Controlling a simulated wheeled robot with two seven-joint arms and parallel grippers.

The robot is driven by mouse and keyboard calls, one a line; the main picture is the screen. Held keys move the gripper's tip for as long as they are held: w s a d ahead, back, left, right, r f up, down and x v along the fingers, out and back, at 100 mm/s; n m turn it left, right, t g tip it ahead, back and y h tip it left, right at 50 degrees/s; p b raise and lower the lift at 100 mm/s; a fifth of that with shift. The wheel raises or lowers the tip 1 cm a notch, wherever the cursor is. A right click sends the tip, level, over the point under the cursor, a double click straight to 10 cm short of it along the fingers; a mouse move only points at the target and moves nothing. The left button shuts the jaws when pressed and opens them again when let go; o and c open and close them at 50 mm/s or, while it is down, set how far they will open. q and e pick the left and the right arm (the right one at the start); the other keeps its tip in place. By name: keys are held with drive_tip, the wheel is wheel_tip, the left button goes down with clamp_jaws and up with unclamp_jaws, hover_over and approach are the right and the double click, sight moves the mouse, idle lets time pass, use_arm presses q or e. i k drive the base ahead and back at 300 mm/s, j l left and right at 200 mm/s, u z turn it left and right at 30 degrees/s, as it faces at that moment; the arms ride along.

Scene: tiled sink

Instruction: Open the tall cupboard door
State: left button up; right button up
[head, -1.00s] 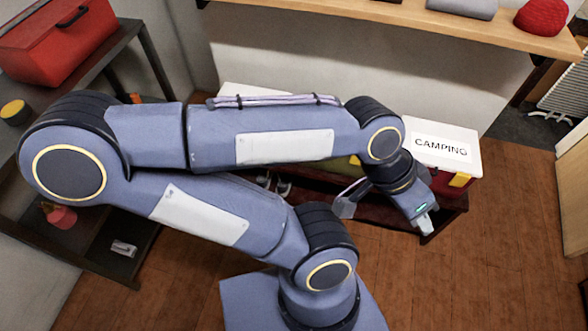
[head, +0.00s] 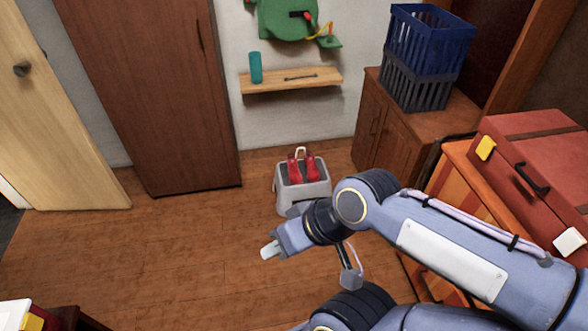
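The tall cupboard (head: 145,90) is dark reddish-brown and stands at the upper left against the wall; its top is cut off by the frame. Its door looks closed. A slim dark handle (head: 200,36) is near the right edge of its front. My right gripper (head: 311,265) is at the lower middle, with its two fingers spread apart and nothing between them. It is well short of the cupboard, to the right and nearer to me. My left gripper is not in view.
A pale wooden door (head: 60,120) stands left of the cupboard. A grey step stool (head: 288,190) with red boots is right of it, below a wall shelf (head: 290,82). A low cabinet (head: 372,130) with crates and a red chest (head: 530,165) line the right. Floor before the cupboard is clear.

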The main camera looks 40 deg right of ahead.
sight(152, 65)
drive_tip(key=i+l, duration=0.25)
drive_tip(key=i, duration=0.2)
drive_tip(key=i+l, duration=0.2)
drive_tip(key=i, duration=0.25)
drive_tip(key=i+l, duration=0.25)
drive_tip(key=i, duration=0.2)
drive_tip(key=i+l, duration=0.2)
drive_tip(key=i, duration=0.25)
drive_tip(key=u, duration=0.05)
